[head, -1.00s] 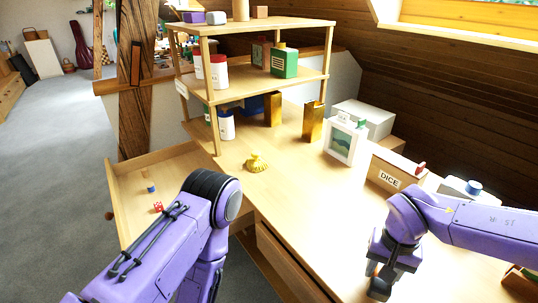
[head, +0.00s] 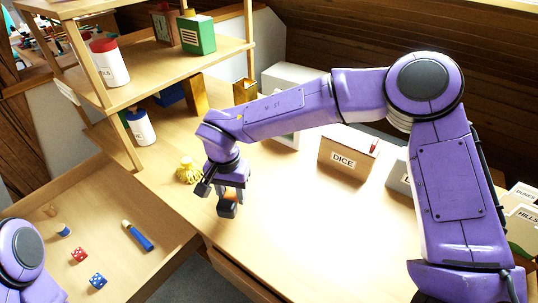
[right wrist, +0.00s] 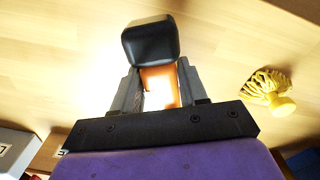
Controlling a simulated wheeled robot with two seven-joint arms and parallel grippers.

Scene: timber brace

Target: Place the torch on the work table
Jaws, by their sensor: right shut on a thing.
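My right gripper (head: 231,194) is shut on a small torch (head: 228,210) with a black, boxy head and an orange body. In the right wrist view the torch (right wrist: 150,42) sits between the two grey fingers, its black head pointing away from the palm. The gripper is over the left front part of the work table (head: 290,235), near the edge by the open drawer. I cannot tell whether the torch touches the tabletop. My left gripper is out of view; only a purple left arm joint shows at lower left.
The open drawer (head: 150,270) holds dice, a blue stick and small pieces. A shelf (head: 150,82) stands behind; the DICE box (head: 347,163) is at back right. The table's middle front is clear.

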